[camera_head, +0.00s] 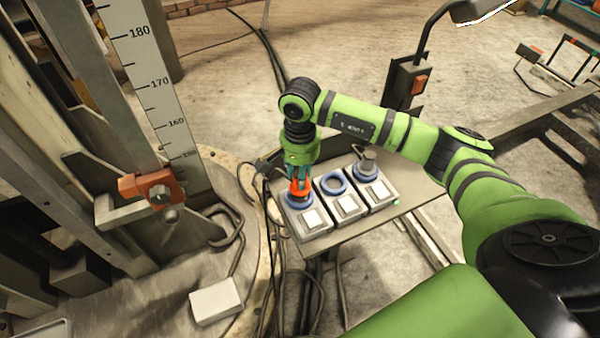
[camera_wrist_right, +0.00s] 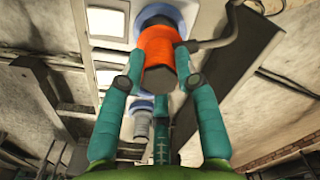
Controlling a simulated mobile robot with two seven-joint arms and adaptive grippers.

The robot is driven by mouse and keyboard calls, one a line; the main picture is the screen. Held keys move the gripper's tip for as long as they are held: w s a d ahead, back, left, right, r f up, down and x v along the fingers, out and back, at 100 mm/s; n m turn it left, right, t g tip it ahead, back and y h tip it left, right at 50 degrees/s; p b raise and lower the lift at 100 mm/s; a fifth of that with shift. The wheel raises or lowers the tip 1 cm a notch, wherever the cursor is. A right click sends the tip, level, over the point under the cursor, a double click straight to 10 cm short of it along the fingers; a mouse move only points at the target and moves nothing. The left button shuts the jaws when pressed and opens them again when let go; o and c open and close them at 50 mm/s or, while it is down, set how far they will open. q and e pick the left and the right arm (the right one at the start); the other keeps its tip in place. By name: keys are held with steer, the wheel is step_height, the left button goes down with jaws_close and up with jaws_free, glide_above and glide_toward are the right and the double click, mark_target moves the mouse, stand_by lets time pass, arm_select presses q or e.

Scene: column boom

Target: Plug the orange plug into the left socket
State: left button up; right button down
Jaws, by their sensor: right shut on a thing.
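The orange plug (camera_head: 300,187) is held upright between the teal fingers of my right gripper (camera_head: 299,180). It is at the left socket (camera_head: 291,203), the leftmost of three blue-ringed sockets. In the right wrist view, the fingers of my right gripper (camera_wrist_right: 161,72) close around the orange plug (camera_wrist_right: 157,50). My left gripper is out of view.
The middle socket ring (camera_head: 334,184) is empty. A grey plug (camera_head: 369,163) stands in the right socket. The sockets are on a small table (camera_head: 405,190) with a post and orange switch (camera_head: 420,84) behind. Cables hang at the table's left. A scaled column (camera_head: 150,75) stands left.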

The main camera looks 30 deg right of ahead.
steer(key=shift+f+b, duration=1.35)
steer(key=shift+f, duration=0.1)
stand_by(0.4)
stand_by(0.3)
steer(key=c, duration=0.8)
jaws_free()
steer(key=shift+r, duration=0.15)
step_height(320, 180, up, 12)
steer(key=shift+f, duration=0.1)
steer(key=shift+a, duration=0.1)
